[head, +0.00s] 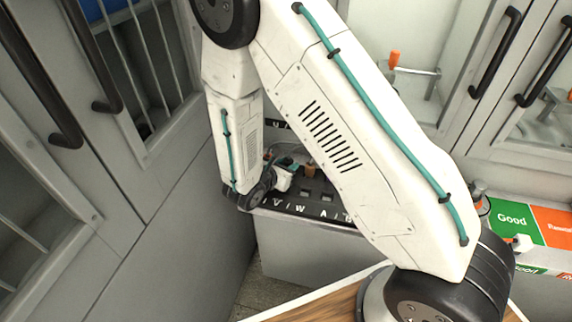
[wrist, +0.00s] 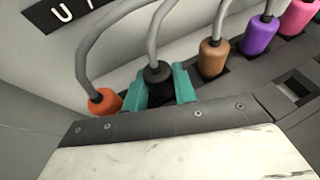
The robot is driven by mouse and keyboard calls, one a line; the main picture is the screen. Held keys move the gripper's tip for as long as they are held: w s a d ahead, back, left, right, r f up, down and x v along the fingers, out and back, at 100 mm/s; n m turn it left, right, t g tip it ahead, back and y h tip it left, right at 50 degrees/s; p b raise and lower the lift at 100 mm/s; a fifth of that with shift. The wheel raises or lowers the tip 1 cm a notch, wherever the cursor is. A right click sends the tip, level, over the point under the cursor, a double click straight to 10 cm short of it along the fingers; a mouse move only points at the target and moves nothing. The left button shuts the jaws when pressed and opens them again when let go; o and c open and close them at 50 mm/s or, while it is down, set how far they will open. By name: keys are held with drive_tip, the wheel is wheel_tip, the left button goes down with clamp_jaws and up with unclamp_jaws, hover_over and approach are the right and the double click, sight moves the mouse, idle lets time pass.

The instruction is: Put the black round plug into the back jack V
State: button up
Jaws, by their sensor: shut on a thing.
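The black round plug (wrist: 158,76) is between the two teal fingers of my gripper (wrist: 160,88), with a grey cable rising from its top. My gripper is shut on it. In the head view, my gripper (head: 284,172) is low over the left part of the black jack panel (head: 325,210), partly behind my arm. The plug stands between an orange plug (wrist: 104,101) and a brown plug (wrist: 213,58) in the wrist view. Its lower end is hidden, so I cannot tell whether it is in a jack. I cannot pick out the back jack V.
A purple plug (wrist: 260,34) and a pink plug (wrist: 299,16) stand further right in the row. An empty square socket (wrist: 296,87) shows in front of them. A label with a U (wrist: 62,13) lies behind. Grey cabinets (head: 150,220) close in on the left.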

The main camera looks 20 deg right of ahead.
drive_tip(key=shift+f, duration=0.1)
drive_tip(key=o, duration=1)
